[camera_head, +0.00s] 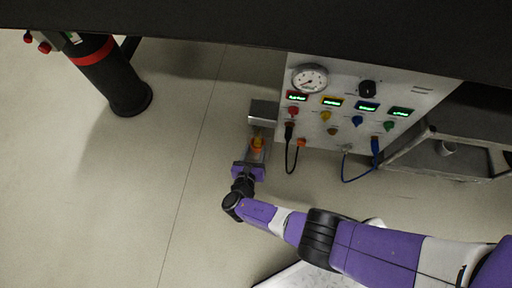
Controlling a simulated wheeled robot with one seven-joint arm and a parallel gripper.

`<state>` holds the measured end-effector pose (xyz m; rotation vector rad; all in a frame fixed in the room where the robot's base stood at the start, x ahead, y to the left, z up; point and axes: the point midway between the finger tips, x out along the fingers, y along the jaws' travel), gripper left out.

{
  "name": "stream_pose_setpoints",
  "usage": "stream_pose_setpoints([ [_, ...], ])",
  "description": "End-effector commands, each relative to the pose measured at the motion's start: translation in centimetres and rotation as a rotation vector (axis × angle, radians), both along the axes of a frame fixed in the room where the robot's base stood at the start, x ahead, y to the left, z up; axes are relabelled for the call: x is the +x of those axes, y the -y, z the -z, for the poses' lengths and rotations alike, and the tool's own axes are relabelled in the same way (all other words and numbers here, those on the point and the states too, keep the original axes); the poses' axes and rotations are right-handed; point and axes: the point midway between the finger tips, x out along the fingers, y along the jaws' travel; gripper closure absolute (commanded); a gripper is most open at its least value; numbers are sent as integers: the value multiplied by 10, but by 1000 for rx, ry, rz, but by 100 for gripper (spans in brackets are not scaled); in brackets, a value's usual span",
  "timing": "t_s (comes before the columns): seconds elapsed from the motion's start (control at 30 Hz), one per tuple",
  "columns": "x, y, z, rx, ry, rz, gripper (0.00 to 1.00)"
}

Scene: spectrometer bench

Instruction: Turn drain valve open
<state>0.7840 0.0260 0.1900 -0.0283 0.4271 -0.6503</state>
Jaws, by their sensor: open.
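A small orange-yellow part (257,143), which looks like the drain valve's handle, shows just below a grey metal box (263,112) left of the instrument panel. My gripper (256,152) points up the picture at it, with the orange part showing between the fingers. The jaws are open. Whether the fingers touch the handle is too small to tell. The valve's body and pipe are not clearly visible.
The white instrument panel (375,85) carries a round gauge (310,78), a black knob (367,88), several lit displays and coloured plugs with cables hanging near my gripper. A black cylinder (112,75) with a red band stands at left. Open floor lies between.

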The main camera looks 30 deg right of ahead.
Motion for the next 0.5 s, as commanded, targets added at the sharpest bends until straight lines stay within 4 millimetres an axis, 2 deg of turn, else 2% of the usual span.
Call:
stream_pose_setpoints([
  [0.03, 5, 5, 6, -1, 0, 2, 54],
  [0.2, 16, 14, 10, 1, 1, 0, 54],
  [0.5, 19, 16, 10, 2, 0, 0, 54],
])
